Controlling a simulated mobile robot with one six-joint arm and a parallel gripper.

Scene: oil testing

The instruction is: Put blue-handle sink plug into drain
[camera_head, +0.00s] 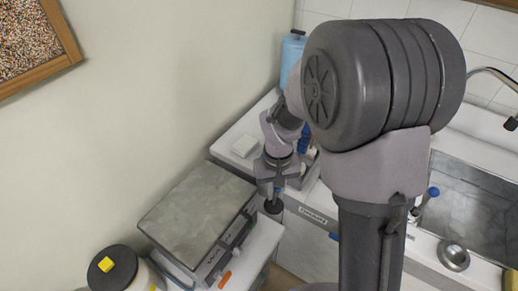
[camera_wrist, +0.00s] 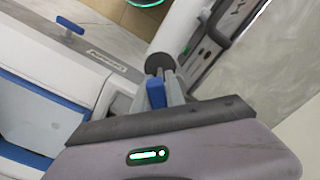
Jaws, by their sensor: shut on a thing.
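My gripper (camera_head: 274,188) hangs over the gap between the scale and the counter front in the head view. It is shut on the blue-handle sink plug, whose dark round stopper (camera_head: 273,206) shows just below the fingertips. In the wrist view, the blue handle (camera_wrist: 156,93) is between the fingers, with the dark disc (camera_wrist: 161,65) beyond it. The grey sink basin (camera_head: 475,205) is at the right, partly hidden by my arm. A round metal fitting (camera_head: 453,255) sits in the pale surface in front of the basin; I cannot tell if it is the drain.
A grey-topped scale (camera_head: 195,212) stands on a cart left of my gripper. A black-lidded container (camera_head: 113,270) is at the lower left. A blue bottle (camera_head: 292,55) stands at the back. A blue-topped lever (camera_head: 432,192) is near the sink's edge.

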